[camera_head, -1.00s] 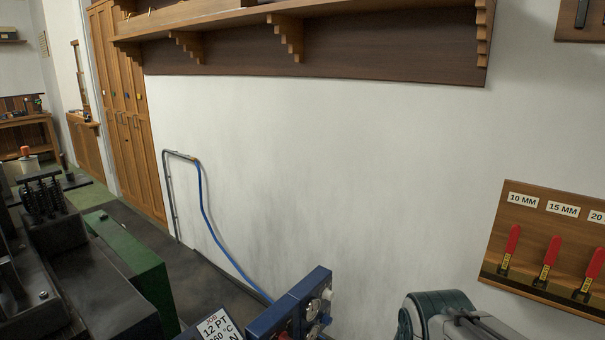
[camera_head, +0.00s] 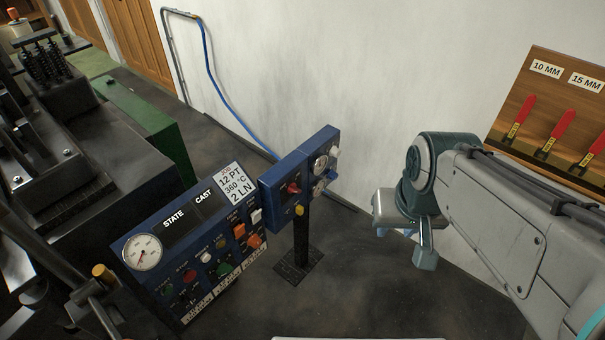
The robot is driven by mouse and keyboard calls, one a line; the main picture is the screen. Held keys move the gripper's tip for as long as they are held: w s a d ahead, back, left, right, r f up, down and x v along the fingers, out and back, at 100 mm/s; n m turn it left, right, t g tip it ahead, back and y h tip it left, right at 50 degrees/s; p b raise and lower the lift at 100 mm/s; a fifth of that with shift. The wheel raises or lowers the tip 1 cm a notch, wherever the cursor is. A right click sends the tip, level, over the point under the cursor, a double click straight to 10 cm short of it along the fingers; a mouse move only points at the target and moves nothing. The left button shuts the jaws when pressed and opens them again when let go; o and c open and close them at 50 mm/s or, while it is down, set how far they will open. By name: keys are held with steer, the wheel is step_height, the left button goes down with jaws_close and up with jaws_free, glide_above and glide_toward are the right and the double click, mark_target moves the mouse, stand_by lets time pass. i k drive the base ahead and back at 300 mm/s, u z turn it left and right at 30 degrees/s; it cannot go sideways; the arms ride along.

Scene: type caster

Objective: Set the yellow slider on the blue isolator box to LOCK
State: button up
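The blue isolator box (camera_head: 290,172) stands on a dark post near the wall, in the middle of the head view. It has a red knob (camera_head: 293,188) on its front face and round metal fittings on its right side. The small yellow slider (camera_head: 299,210) sits at the box's lower edge. Its LOCK marking is too small to read. My gripper (camera_head: 395,232) hangs at the end of my arm, to the right of the box and apart from it.
A blue control panel (camera_head: 190,247) with a gauge, buttons and a job card (camera_head: 231,183) stands left of the box. Dark machinery (camera_head: 75,185) fills the left. A wooden board (camera_head: 555,110) with red-handled tools hangs at right. Floor around the post base (camera_head: 297,264) is clear.

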mark_target(300, 210)
steer(key=k, duration=1)
steer(key=u, duration=0.95)
steer(key=i, duration=0.95)
steer(key=z, duration=0.5)
steer(key=i, duration=0.7)
steer(key=z, duration=0.5)
